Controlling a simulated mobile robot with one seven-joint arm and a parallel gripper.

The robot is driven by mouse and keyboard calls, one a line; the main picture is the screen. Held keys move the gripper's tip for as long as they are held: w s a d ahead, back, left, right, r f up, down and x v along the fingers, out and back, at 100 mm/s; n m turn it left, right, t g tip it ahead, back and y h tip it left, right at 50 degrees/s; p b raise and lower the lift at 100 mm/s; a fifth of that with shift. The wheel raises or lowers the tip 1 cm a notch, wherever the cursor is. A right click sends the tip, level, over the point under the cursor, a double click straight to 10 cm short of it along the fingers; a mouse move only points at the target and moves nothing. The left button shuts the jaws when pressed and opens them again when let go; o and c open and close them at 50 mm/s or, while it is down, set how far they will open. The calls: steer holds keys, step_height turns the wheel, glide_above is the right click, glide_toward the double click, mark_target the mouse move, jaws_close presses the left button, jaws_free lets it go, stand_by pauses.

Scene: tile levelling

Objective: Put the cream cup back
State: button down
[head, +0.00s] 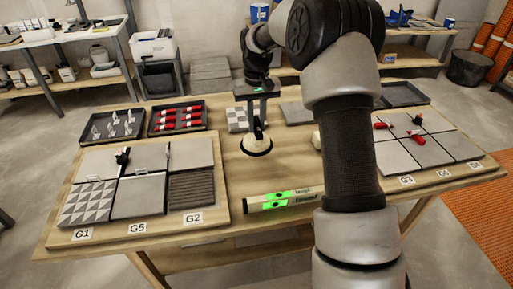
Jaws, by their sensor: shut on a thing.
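My gripper (257,118) points straight down over the middle of the table. Its jaws are shut on the top of the cream cup (257,143), a round suction cup with a pale body and a dark rim. The cup is upright, at or just above the bare wood; I cannot tell whether it touches. Another pale round thing (317,140) shows beside my arm, partly hidden by it.
The left tile board (222,207) carries grey, patterned and ribbed tiles with a clip. Trays of white clips (113,126) and red wedges (178,118) stand behind it. A level (277,200) lies at the front. The right board (418,145) holds grey tiles and red wedges.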

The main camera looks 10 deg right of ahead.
step_height(320, 180, down, 6)
steer(key=shift+f+b, duration=0.25)
steer(key=shift+b, duration=0.15)
steer(key=shift+f, duration=0.15)
steer(key=c, duration=1.6)
jaws_free()
steer(key=shift+c, duration=0.2)
